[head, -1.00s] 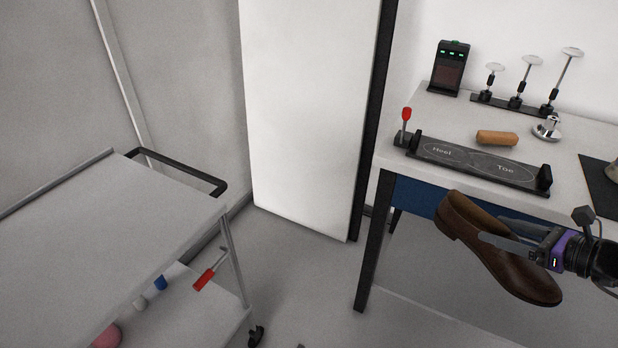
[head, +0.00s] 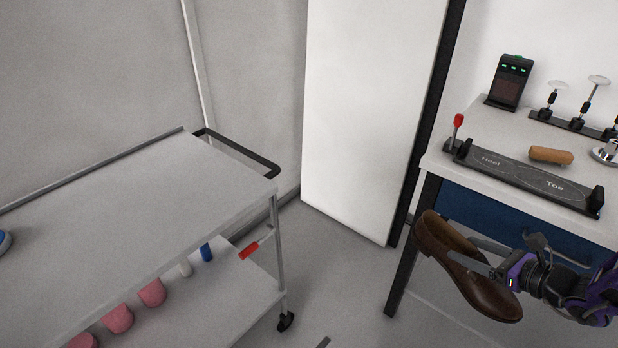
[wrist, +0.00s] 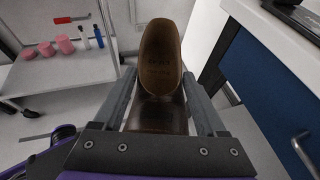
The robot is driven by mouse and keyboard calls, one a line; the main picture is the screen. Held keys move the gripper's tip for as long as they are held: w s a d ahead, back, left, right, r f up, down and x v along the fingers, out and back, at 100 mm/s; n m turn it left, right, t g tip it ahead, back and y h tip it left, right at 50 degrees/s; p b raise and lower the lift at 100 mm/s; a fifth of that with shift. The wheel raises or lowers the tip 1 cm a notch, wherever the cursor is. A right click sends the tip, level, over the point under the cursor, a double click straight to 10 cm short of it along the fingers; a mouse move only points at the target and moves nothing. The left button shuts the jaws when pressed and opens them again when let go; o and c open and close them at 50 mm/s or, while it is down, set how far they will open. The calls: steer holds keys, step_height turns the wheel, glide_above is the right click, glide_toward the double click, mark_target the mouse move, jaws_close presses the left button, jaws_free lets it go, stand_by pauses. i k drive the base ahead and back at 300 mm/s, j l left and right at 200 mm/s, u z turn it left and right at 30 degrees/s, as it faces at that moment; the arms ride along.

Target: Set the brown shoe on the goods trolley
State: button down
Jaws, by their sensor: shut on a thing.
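The brown shoe (head: 470,280) is held in my gripper (head: 492,262) at the right of the head view, in the air in front of the workbench. It is tilted, with its opening up and left and its toe low and right. In the wrist view the shoe (wrist: 160,62) sits between the two fingers (wrist: 160,103), its opening towards the far side. The goods trolley (head: 130,205) stands at the left of the head view, apart from the shoe. Its lower shelf also shows in the wrist view (wrist: 60,75). The visible part of its top is mostly bare.
The workbench (head: 490,125) at the right carries a Heel/Toe plate (head: 525,178), a brown roll (head: 551,155) and a dark device (head: 509,82). Pink items (head: 118,319) stand on the trolley's lower shelf. A blue object (head: 4,241) is at the trolley top's left edge. Floor shows between trolley and bench.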

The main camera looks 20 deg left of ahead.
mark_target(156, 210)
steer(key=k+l+u, duration=0.1)
steer(key=u, duration=1)
